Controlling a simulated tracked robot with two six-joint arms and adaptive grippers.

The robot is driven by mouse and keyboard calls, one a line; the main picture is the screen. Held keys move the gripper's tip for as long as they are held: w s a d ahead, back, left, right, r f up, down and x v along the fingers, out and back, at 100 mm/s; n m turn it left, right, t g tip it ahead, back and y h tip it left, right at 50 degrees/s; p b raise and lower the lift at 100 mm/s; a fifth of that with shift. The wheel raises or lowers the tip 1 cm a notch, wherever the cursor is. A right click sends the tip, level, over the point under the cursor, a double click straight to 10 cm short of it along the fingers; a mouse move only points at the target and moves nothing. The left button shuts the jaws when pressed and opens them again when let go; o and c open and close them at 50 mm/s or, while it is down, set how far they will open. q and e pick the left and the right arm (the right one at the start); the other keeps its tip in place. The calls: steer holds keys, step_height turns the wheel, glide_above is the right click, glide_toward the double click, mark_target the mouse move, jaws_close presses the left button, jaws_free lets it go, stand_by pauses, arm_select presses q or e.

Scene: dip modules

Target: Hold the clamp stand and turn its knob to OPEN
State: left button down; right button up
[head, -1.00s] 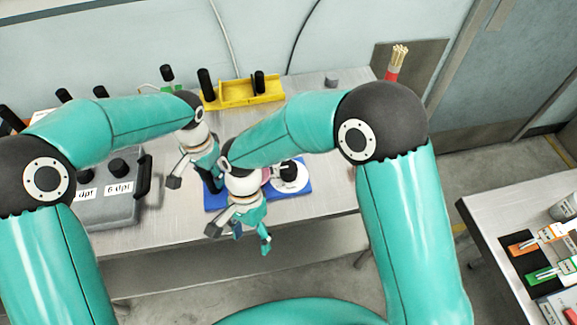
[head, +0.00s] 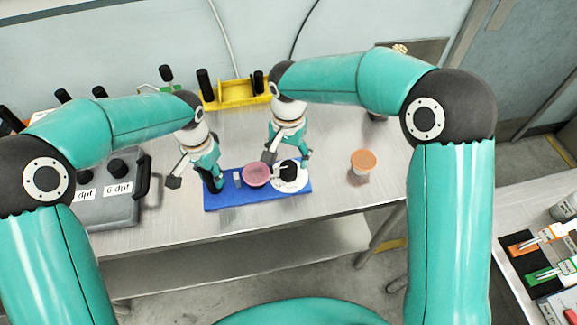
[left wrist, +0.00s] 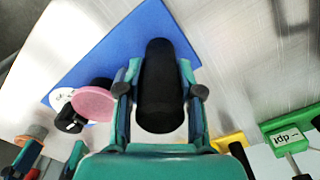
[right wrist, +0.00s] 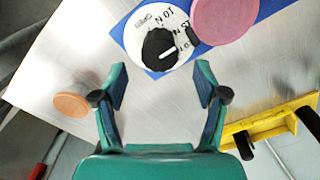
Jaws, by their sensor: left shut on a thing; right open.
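The clamp stand is a blue base plate (head: 235,199) on the bench with a black upright post (left wrist: 158,85) at its left end. My left gripper (head: 207,178) is shut on that post, with a finger on each side of it in the left wrist view. The black knob (right wrist: 160,48) with a white pointer sits on a white dial (right wrist: 138,22) at the plate's right end.
A pink round disc (head: 256,174) sits on the plate beside the dial. An orange-topped cup (head: 363,162) stands to the right on the bench. A yellow holder (head: 238,94) stands behind, and a grey box (head: 105,205) with black knobs is at left.

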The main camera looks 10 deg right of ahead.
mark_target(288, 166)
steer(key=shift+f, duration=2.7)
steer(key=c, duration=1.1)
steer(key=shift+c, duration=0.2)
